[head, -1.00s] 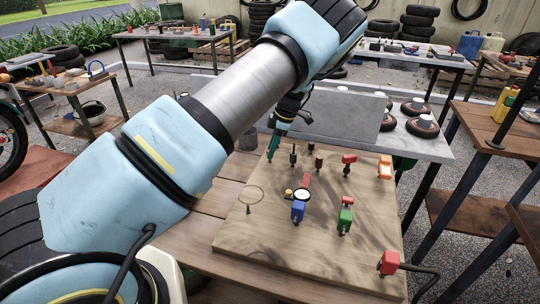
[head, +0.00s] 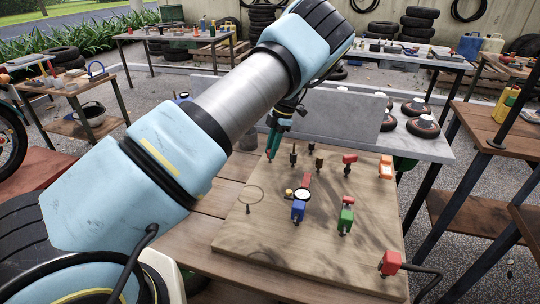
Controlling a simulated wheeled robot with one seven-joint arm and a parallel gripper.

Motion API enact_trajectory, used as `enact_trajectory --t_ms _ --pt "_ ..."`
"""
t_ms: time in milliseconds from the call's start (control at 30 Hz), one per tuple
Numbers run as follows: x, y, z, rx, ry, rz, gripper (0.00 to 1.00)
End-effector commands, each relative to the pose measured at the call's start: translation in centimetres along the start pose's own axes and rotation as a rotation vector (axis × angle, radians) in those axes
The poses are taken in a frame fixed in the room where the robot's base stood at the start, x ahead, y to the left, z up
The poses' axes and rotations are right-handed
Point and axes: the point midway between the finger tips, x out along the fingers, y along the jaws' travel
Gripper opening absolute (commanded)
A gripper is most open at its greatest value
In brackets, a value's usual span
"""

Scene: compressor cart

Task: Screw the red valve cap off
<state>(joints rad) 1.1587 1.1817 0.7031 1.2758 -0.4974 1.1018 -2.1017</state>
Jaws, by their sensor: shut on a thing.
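My gripper (head: 271,153) points down at the far left part of the wooden board (head: 275,255). Its teal fingers are shut on the small red valve cap (head: 270,158), of which only a little red shows at the fingertips. The cap's stem is too small and too covered to make out, so I cannot tell whether the cap still sits on its thread.
Small dark valves (head: 293,156) stand just right of my gripper. Further over are a red-handled valve (head: 349,159), an orange switch (head: 386,167), a gauge (head: 301,195) with a blue part, a green-red valve (head: 346,215) and a red plug (head: 390,263). A grey panel (head: 345,115) rises behind.

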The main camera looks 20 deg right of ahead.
Motion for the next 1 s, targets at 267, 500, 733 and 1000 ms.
enact_trajectory --t_ms 267,500,733,1000 --pt "0.11 0.03 0.02 -0.179 0.001 -0.058 0.00" --pt "0.06 0.06 0.01 -0.176 0.001 -0.056 0.39" --pt "0.03 0.09 0.00 -0.176 0.000 -0.055 0.61" --pt "-0.14 0.11 -0.06 -0.175 0.000 -0.054 0.61"
